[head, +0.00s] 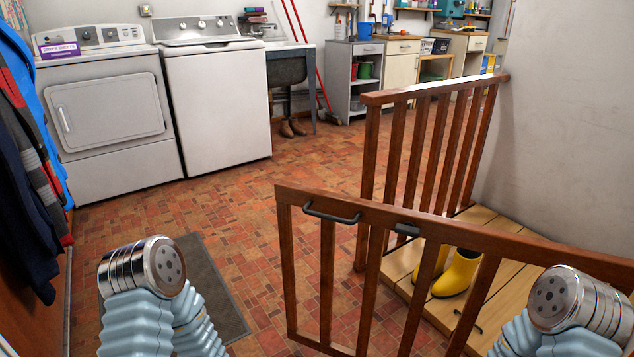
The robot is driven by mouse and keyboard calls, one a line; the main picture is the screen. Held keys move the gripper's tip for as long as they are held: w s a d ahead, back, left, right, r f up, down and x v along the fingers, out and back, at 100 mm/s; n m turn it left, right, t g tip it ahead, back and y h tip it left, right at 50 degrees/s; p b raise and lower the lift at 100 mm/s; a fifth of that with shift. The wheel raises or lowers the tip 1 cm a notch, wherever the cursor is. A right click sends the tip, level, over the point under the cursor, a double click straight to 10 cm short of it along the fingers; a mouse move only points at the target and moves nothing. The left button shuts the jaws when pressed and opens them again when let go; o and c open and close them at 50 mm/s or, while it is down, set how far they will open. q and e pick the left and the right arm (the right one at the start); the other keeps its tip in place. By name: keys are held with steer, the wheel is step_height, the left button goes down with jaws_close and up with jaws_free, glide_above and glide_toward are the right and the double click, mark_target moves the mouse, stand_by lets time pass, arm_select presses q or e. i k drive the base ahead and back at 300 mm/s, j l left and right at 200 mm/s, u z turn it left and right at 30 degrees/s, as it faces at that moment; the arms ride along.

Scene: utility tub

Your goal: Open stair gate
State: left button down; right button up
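The stair gate (460,231) is a brown wooden frame with upright slats, across the lower right of the head view. A dark bar handle (331,213) is on its top rail near the left end. A small dark fitting (407,230) sits on the rail right of the handle. The gate's left end post stands apart in the picture from the railing behind; I cannot tell whether the gate is latched. My arms show only as metal joints and pale blue sleeves at lower left and lower right. Neither gripper's fingers are in view.
A wooden railing (434,90) stands behind the gate beside a plank landing (482,219) with yellow boots (457,272). A grey mat (212,286) lies left of the gate. Dryer (108,110) and washer (214,100) line the back. Coats (32,150) hang left. The tiled middle floor is clear.

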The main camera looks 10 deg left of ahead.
mark_target(497, 244)
steer(key=i+j+z, duration=0.3)
steer(key=j+z, duration=0.2)
steer(key=j, duration=0.35)
steer(key=i+j+z, duration=0.2)
steer(key=j+z, duration=0.25)
steer(key=j, duration=0.4)
steer(key=j+z, duration=0.5)
steer(key=j, duration=0.4)
steer(key=i+l+z, duration=0.1)
steer(key=i+l, duration=0.15)
